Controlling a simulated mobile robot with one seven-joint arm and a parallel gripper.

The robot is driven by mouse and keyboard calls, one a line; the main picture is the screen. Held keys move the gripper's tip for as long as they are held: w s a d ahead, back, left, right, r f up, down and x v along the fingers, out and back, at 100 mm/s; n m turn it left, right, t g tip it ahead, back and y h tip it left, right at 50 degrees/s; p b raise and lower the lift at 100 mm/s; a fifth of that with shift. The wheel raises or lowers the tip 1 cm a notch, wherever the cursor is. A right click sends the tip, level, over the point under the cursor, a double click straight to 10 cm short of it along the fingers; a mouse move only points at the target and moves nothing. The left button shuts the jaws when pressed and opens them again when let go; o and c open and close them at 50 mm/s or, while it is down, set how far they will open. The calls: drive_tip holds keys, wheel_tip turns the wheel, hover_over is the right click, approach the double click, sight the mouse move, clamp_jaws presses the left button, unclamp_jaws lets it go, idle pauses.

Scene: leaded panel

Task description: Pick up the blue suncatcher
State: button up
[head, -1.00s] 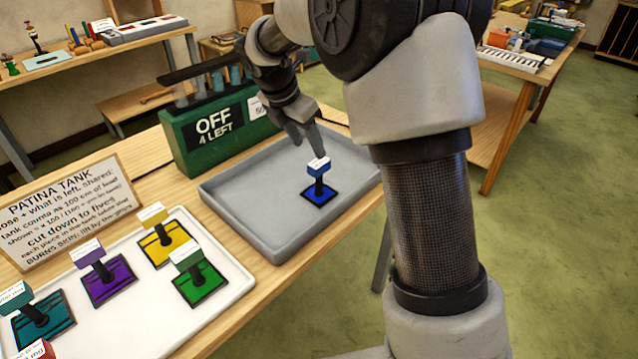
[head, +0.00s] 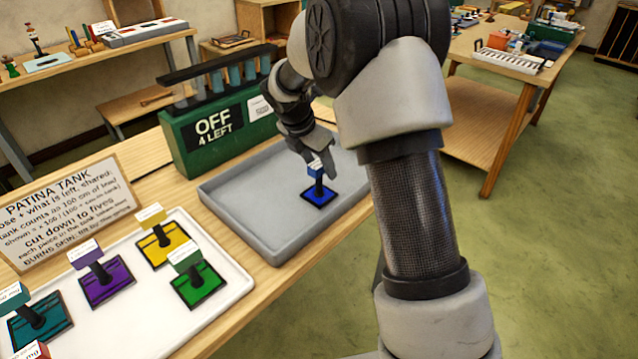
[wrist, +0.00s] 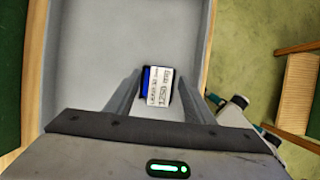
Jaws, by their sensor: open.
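The blue suncatcher (head: 319,196) lies in the grey tray (head: 230,213), a dark-edged blue square with an upright black stem and a blue-and-white labelled block on top. My gripper (head: 318,165) is at the top block of the suncatcher, pointing down, and partly covers it in the head view. In the wrist view, the suncatcher's labelled top (wrist: 157,84) shows between the two open fingers of my gripper (wrist: 157,95), with a gap visible on each side.
A green box (head: 220,130) reading "OFF 4 LEFT" stands behind the tray. A white tray (head: 235,290) with several coloured suncatchers and a "PATINA TANK" sign (head: 68,208) are to the left. The grey tray has raised walls and is otherwise bare.

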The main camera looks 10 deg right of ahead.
clamp_jaws()
